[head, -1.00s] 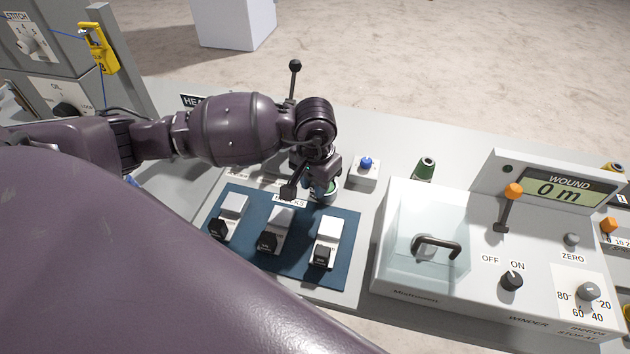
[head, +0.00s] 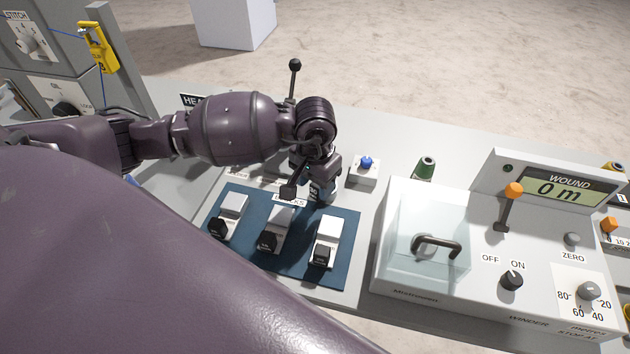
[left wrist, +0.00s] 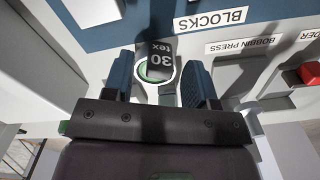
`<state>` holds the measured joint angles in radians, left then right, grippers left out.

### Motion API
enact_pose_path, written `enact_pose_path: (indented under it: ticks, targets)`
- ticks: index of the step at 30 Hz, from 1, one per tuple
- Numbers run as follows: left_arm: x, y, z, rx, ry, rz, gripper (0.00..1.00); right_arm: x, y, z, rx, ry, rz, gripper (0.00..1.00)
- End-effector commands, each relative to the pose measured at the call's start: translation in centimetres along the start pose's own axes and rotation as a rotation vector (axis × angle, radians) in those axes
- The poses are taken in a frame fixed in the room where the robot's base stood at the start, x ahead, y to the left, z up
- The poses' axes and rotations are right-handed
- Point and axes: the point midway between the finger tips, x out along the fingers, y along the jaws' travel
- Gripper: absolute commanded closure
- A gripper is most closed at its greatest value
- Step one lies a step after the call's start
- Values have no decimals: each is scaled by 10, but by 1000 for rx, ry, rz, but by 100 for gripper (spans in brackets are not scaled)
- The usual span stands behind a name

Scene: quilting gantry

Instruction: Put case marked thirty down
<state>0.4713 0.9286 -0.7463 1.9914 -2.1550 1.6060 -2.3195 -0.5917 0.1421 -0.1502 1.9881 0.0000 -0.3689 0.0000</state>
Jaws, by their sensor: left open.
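In the left wrist view the case marked thirty (left wrist: 160,70) shows a dark label reading "30 tex", with a pale and green round rim around its lower part. My left gripper (left wrist: 159,64) is open, one blue finger on each side of the case, with a visible gap to each. In the head view my left gripper (head: 320,190) points down just behind the blue mat with the blocks, and hides most of the case there. My right gripper is not in view.
The blue mat (head: 285,275) bears several white blocks with black knobs. A blue button box (head: 363,172) and a green spool (head: 425,168) stand to the right. The winder (head: 390,270) has a clear handled cover. A black-knobbed lever (head: 294,85) stands behind my gripper.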

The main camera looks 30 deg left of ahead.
Motion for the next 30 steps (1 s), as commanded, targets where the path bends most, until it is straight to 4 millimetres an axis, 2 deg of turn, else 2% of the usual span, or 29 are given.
enact_pose_path:
  ticks: [5,12,18,24,30]
  targets:
    - [-26,-1,-1,2,5,-2,48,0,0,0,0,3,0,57]
    - [-74,0,-1,2,4,-2,48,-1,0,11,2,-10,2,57]
    - [-104,0,-1,0,3,-2,48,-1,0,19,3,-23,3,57]
    - [-119,0,0,0,0,0,48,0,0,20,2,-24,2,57]
    - [-121,0,0,0,0,0,48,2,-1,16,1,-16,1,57]
